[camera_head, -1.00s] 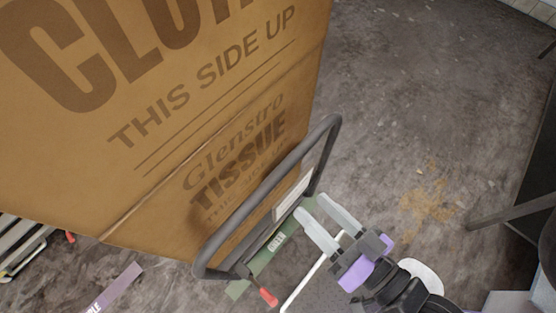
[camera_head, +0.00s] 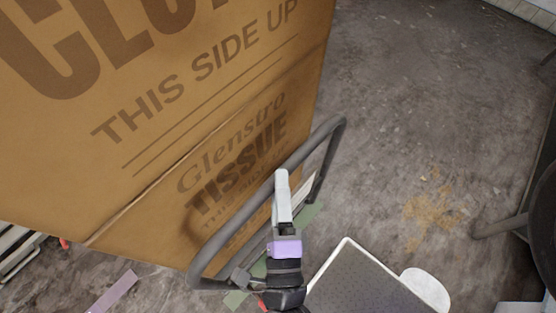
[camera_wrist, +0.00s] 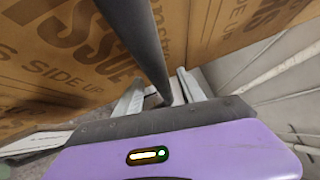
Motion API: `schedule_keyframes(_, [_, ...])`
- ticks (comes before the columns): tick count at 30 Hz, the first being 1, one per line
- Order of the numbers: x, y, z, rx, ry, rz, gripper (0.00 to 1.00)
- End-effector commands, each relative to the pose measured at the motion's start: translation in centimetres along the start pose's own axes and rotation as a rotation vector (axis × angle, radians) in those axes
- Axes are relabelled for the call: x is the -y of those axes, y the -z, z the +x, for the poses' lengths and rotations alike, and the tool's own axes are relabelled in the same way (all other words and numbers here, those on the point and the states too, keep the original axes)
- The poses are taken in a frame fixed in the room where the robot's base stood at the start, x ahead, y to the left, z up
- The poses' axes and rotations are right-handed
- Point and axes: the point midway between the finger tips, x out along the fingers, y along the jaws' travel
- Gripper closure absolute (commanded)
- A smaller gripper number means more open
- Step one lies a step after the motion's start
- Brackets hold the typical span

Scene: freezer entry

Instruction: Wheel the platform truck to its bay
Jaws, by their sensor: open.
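The platform truck shows mainly as its grey tubular push handle (camera_head: 332,150), a tilted loop in the head view. A large brown carton (camera_head: 150,120) printed "Glenstro TISSUE" stands behind the handle and hides the truck's deck. My gripper (camera_head: 282,176) is at the handle's upper bar, its pale fingers seen nearly edge-on. In the wrist view the dark handle bar (camera_wrist: 146,45) runs between the two open fingers of my gripper (camera_wrist: 160,88). I cannot tell whether they touch it. Which floor area is the bay cannot be told.
Green strip (camera_head: 308,217) lies on the floor beneath the handle, partly hidden. A purple strip (camera_head: 113,291) lies at lower left. A dark object with a round edge (camera_head: 543,215) stands at the right edge. Grey floor (camera_head: 420,110) is open to the carton's right.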

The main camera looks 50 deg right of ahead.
Motion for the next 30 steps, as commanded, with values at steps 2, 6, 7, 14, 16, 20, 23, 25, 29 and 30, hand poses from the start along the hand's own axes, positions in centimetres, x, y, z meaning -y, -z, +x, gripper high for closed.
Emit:
schedule_keyframes(2, [0.3,0.0,1.5,-0.002,0.003,-0.001,0.53])
schedule_keyframes(6, [0.3,0.0,3.4,-0.001,0.001,-0.003,0.53])
schedule_keyframes(7, [0.3,0.0,3.7,-0.002,0.002,-0.003,0.53])
schedule_keyframes(14, [0.0,0.1,4.9,0.000,-0.001,-0.004,0.53])
schedule_keyframes(16, [0.0,0.1,4.9,0.000,-0.001,-0.004,0.53])
schedule_keyframes(20, [0.0,0.0,4.9,0.001,-0.001,-0.004,0.53])
schedule_keyframes(23, [0.0,0.0,4.9,0.001,-0.001,-0.004,0.69])
schedule_keyframes(25, [0.0,0.0,4.9,0.001,-0.002,-0.004,0.83])
schedule_keyframes(29, [0.0,0.0,4.9,0.001,-0.002,-0.004,1.00])
schedule_keyframes(30, [0.0,0.0,4.9,0.001,-0.002,-0.004,1.00])
